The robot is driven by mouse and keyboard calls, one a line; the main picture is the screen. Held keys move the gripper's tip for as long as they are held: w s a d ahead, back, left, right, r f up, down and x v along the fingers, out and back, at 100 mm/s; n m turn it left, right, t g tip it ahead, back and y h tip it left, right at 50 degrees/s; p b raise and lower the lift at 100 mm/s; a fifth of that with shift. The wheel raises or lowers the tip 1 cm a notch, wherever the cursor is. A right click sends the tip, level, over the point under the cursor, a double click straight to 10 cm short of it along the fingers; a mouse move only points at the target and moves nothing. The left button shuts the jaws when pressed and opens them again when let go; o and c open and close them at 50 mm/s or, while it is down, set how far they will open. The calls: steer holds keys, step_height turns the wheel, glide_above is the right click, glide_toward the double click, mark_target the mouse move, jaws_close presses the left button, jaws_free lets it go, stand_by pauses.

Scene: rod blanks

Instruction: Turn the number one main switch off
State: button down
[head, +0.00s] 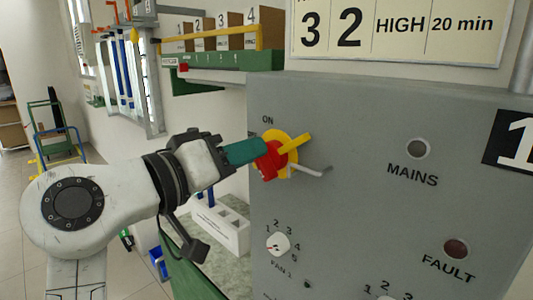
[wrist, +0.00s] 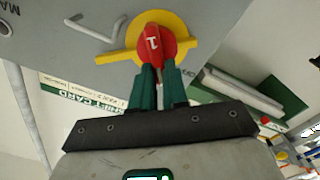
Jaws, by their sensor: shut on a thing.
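The main switch is a red knob (head: 271,163) on a yellow plate (head: 294,143), mounted on the grey cabinet front (head: 345,140) marked with a large 1. The word ON is printed above it. In the wrist view the red knob (wrist: 153,42) bears a white 1, and yellow arms of the plate (wrist: 112,60) reach out to both sides. My gripper (head: 256,152) comes from the left with its green fingers shut on the red knob. The fingers also show in the wrist view (wrist: 159,74), closed at the knob's near end and hiding part of it.
A bent grey rod (head: 312,170) sticks out just beside the switch. A FAN dial (head: 278,244), the MAINS lamp (head: 418,149) and the red FAULT lamp (head: 456,249) are on the same cabinet. A green shelf with numbered boxes (head: 202,36) is behind on the wall.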

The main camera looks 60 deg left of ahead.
steer(key=n+p, duration=0.1)
steer(key=n, duration=0.2)
steer(key=f+n, duration=0.1)
steer(key=n, duration=0.3)
steer(key=n+p, duration=0.1)
steer(key=n, duration=0.2)
steer(key=shift+s+a+f+p, duration=0.1)
steer(key=shift+a+f+p, duration=0.2)
steer(key=shift+a+p, duration=0.1)
steer(key=shift+n, duration=0.5)
steer(key=c, duration=1.1)
jaws_free()
steer(key=shift+c, duration=0.2)
steer(key=shift+s, duration=0.1)
steer(key=b+v, duration=0.3)
steer(key=v, duration=0.7)
steer(key=shift+s+b, duration=0.3)
steer(key=shift+d, duration=0.1)
